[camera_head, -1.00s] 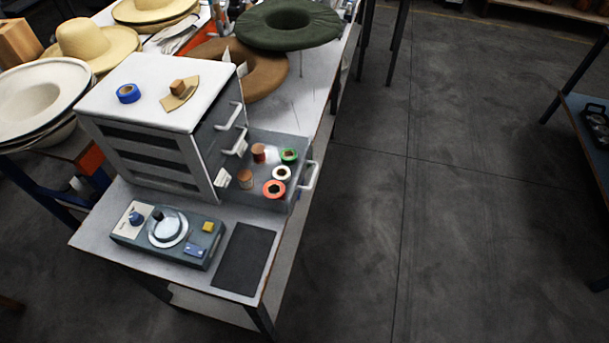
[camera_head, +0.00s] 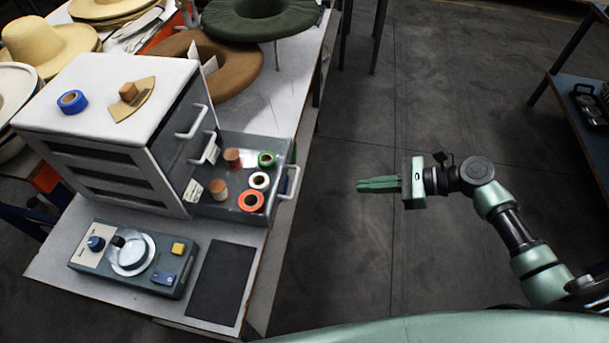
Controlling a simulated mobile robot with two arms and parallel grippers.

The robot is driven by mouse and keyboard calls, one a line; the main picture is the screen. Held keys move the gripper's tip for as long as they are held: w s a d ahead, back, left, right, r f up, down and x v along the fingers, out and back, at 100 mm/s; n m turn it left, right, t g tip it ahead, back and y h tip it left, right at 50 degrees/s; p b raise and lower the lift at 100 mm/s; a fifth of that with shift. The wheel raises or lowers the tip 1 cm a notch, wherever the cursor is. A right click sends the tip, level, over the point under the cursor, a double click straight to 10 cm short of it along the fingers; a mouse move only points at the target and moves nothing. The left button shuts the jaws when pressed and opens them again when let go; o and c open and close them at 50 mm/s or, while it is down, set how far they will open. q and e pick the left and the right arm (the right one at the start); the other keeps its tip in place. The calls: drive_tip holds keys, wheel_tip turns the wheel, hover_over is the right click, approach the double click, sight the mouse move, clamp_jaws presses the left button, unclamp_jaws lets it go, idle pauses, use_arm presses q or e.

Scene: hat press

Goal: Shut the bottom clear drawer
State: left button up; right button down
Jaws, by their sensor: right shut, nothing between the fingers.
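The bottom clear drawer (camera_head: 230,205) is pulled out from the right side of the white cabinet (camera_head: 120,78). It holds several spools and tape rolls, among them an orange-red roll (camera_head: 251,201) and a green one (camera_head: 266,160). Its white handle (camera_head: 291,182) is on its right end, above the table's edge. The drawers above it look closed. My right gripper (camera_head: 360,185) is shut and empty. It points left toward the drawer handle, with a clear gap between them, over the floor. My left gripper is not in view.
A control box with a dial (camera_head: 131,254) and a dark mat (camera_head: 222,283) lie in front of the cabinet. Hats and a brown brim (camera_head: 240,75) lie behind it. A shelf (camera_head: 570,110) stands at the far right. The floor between is free.

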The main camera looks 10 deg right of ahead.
drive_tip(key=w+a+f+p, duration=0.1)
drive_tip(key=w+a+p, duration=0.2)
drive_tip(key=a, duration=1)
drive_tip(key=shift+w+y, duration=0.3)
drive_tip(key=shift+w, duration=0.55)
